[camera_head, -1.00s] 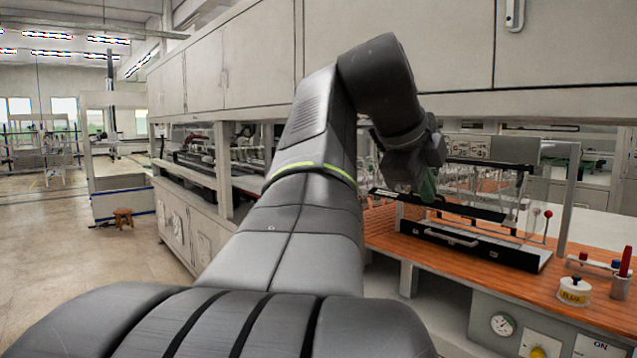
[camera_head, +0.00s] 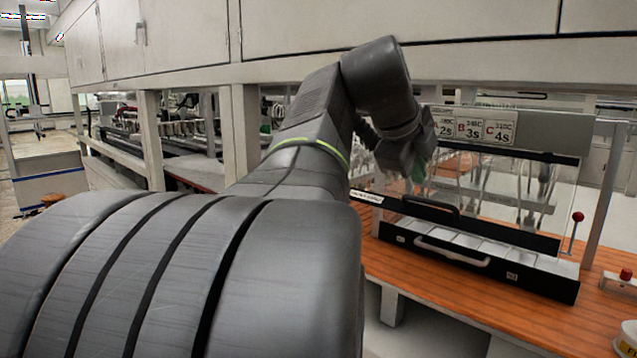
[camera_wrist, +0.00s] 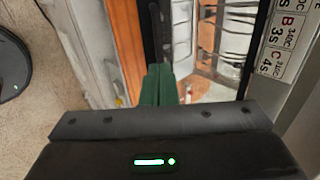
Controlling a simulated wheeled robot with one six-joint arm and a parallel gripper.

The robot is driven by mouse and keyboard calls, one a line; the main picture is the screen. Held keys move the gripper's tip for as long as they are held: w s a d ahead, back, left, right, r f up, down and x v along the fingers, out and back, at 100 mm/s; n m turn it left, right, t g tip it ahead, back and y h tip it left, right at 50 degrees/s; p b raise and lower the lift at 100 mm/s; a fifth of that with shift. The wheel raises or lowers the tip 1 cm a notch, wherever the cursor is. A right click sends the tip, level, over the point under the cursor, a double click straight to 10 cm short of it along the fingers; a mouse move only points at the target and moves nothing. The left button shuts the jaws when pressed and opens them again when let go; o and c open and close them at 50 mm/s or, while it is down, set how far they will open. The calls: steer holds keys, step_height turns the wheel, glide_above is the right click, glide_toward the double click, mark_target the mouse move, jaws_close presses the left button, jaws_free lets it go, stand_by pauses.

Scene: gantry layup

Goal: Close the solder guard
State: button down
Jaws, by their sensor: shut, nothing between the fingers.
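The solder guard is a clear panel with a black lower bar (camera_head: 515,234) and a black handle (camera_head: 430,207). It hangs in front of the solder station, its bar above the black-fronted base box (camera_head: 545,284), with a gap showing between them. My gripper (camera_head: 418,172) has green fingers, shut and empty, just above the guard's handle in the head view. In the wrist view my fingers (camera_wrist: 158,84) point at a dark bar (camera_wrist: 153,30), seemingly the guard's. I cannot tell whether they touch it.
The station stands on an orange wooden bench (camera_head: 420,288). A label plate (camera_head: 485,130) is on its top beam. A red-knobbed lever (camera_head: 577,218) stands at its right. Upper cabinets (camera_head: 420,40) hang above my arm. A white post (camera_head: 246,135) stands left of my arm.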

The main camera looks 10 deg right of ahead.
steer(key=p, duration=0.1)
glide_above(428, 221)
steer(key=s+a, duration=0.2)
steer(key=f, duration=0.5)
steer(key=shift+w, duration=0.2)
